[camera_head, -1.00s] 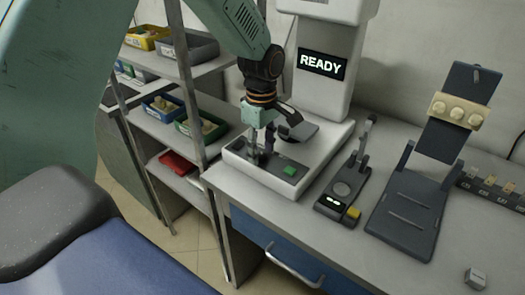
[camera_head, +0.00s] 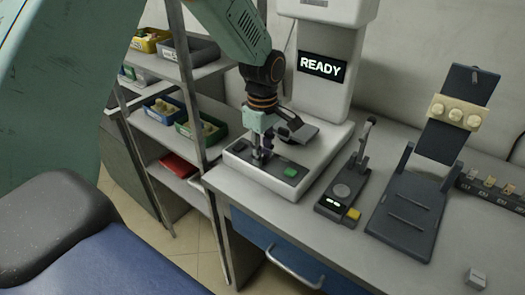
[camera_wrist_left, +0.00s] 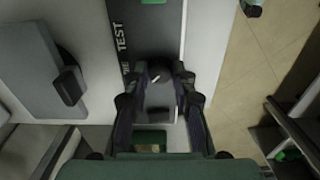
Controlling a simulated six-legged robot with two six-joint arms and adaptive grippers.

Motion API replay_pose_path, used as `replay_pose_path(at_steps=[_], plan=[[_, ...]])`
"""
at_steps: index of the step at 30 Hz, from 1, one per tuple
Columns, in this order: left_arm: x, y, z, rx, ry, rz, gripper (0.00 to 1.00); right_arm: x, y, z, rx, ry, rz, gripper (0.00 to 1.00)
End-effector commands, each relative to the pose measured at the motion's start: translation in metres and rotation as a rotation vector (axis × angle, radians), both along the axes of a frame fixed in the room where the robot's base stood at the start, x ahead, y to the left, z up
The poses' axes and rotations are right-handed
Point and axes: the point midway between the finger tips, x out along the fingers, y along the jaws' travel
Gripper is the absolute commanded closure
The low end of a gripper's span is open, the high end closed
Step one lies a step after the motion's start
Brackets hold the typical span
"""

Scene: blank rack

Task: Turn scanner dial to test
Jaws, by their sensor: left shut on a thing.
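The white scanner (camera_head: 325,75) stands on the bench with a lit READY screen (camera_head: 321,67). Its dark front panel (camera_head: 240,150) carries a green button (camera_head: 290,172) and the dial. My left gripper (camera_head: 259,157) points down over the left part of that panel. In the left wrist view the dial (camera_wrist_left: 158,76) sits between the fingertips of my left gripper (camera_wrist_left: 157,85), which is shut on it. The dial has a pale pointer mark. The word TEST (camera_wrist_left: 119,37) is printed on the panel beside it. In the head view the fingers largely hide the dial. My right gripper is not in view.
A small dark device with a yellow button (camera_head: 353,214) stands right of the scanner. A dark stand (camera_head: 408,205) with a beige knobbed block (camera_head: 455,111) is further right. A shelf rack (camera_head: 180,130) with bins stands close on the left. A small grey cube (camera_head: 475,279) lies at the bench front.

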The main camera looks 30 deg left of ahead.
Motion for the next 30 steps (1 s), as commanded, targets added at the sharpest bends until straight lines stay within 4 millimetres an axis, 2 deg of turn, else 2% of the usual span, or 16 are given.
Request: replay_pose_path(at_steps=[8, 14, 30], plan=[[0.000, 0.000, 0.001, 0.000, 0.001, -0.020, 1.00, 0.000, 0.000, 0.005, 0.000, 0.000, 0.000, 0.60], [-0.001, 0.000, 0.003, 0.000, 0.004, -0.110, 1.00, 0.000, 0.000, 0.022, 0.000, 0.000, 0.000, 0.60], [-0.001, 0.000, 0.004, -0.002, 0.003, -0.594, 1.00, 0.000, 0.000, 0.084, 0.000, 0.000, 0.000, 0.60]])
